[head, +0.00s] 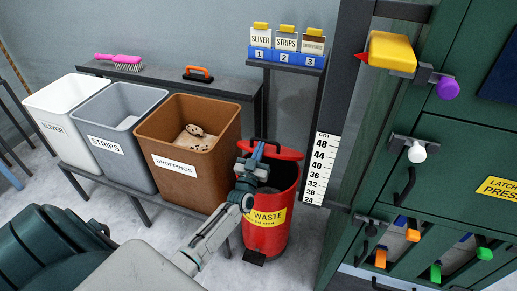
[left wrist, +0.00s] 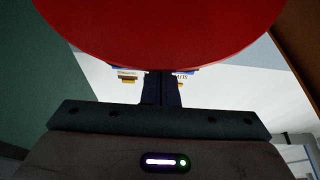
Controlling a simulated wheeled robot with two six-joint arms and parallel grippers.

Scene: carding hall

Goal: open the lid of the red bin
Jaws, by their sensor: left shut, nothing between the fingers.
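The red bin (head: 264,237) with a yellow WASTE label stands on the floor. Its red lid (head: 289,153) is raised off the front rim, and the dark inside shows below it. A black handle is on the lid's top. My left gripper (head: 258,153) is shut and empty at the lid's front edge, in front of the bin's opening. In the left wrist view the lid (left wrist: 160,30) fills the top, and the shut fingers (left wrist: 161,76) reach to its edge; whether they touch it I cannot tell. My right gripper is not in view.
A brown DROPPINGS bin (head: 174,176), a grey STRIPS bin (head: 97,159) and a white SLIVER bin (head: 51,132) stand on a bench at left. A green machine (head: 440,158) with handles stands close at right. A black pedal (head: 254,257) is at the red bin's foot.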

